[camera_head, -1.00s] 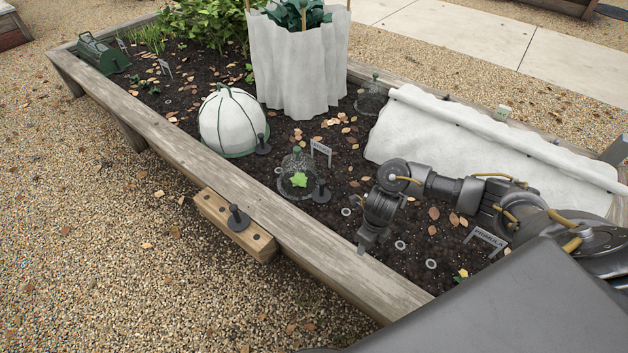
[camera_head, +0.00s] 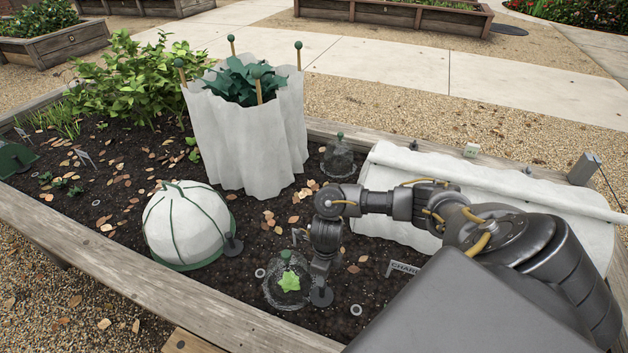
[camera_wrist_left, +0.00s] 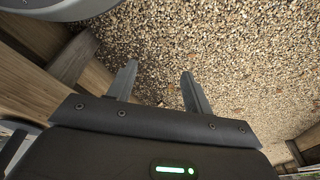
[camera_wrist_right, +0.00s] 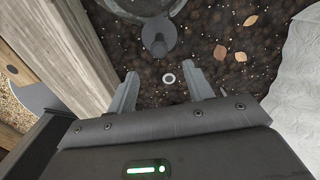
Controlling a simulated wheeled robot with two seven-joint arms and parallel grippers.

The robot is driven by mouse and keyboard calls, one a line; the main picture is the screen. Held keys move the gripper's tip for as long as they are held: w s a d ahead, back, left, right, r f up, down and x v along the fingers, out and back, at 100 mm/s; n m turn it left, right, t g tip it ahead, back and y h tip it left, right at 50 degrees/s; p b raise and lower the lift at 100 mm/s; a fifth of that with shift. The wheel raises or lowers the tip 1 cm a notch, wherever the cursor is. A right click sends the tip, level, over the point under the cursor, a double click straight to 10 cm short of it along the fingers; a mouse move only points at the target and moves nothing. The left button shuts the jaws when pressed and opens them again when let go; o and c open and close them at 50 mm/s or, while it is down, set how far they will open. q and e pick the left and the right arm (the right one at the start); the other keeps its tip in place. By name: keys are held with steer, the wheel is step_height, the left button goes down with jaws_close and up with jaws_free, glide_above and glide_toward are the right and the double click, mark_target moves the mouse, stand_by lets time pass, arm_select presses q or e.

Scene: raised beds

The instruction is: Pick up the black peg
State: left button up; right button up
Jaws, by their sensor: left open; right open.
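One black peg (camera_head: 321,296) stands in the soil beside a small glass cloche (camera_head: 284,283), partly covered by my right gripper in the head view. It also shows in the right wrist view (camera_wrist_right: 158,42), beyond the fingertips. Another black peg (camera_head: 233,246) stands at the edge of the white dome (camera_head: 189,226). My right gripper (camera_wrist_right: 163,84) is open and empty above the soil, pointing down. A pale ring (camera_wrist_right: 169,78) shows between its fingertips. My left gripper (camera_wrist_left: 158,76) is open and empty over gravel, outside the head view.
The raised bed's wooden edge (camera_head: 120,263) runs along the near side. A wooden block (camera_head: 192,343) is cut off at the bottom. A tall white fleece sleeve (camera_head: 236,140) and a white cover (camera_head: 440,180) stand behind. A label (camera_head: 402,268) is right of the cloche.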

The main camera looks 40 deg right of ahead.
steer(key=b, duration=0.2)
glide_toward(322, 295)
steer(key=shift+d, duration=0.5)
steer(key=shift+w+f, duration=0.1)
steer(key=shift+f, duration=0.35)
steer(key=f, duration=0.3)
steer(key=f+b, duration=0.1)
steer(key=f, duration=0.1)
steer(key=shift+w+a, duration=0.2)
steer(key=shift+w, duration=0.05)
steer(key=shift+f, duration=0.1)
arm_select(q)
steer(key=w+v, duration=0.1)
steer(key=v, duration=0.5)
steer(key=shift+w+r+t, duration=0.3)
steer(key=shift+w+r, duration=0.2)
arm_select(e)
steer(key=shift+c, duration=0.3)
arm_select(q)
steer(key=shift+d, duration=0.1)
arm_select(e)
steer(key=c, duration=1)
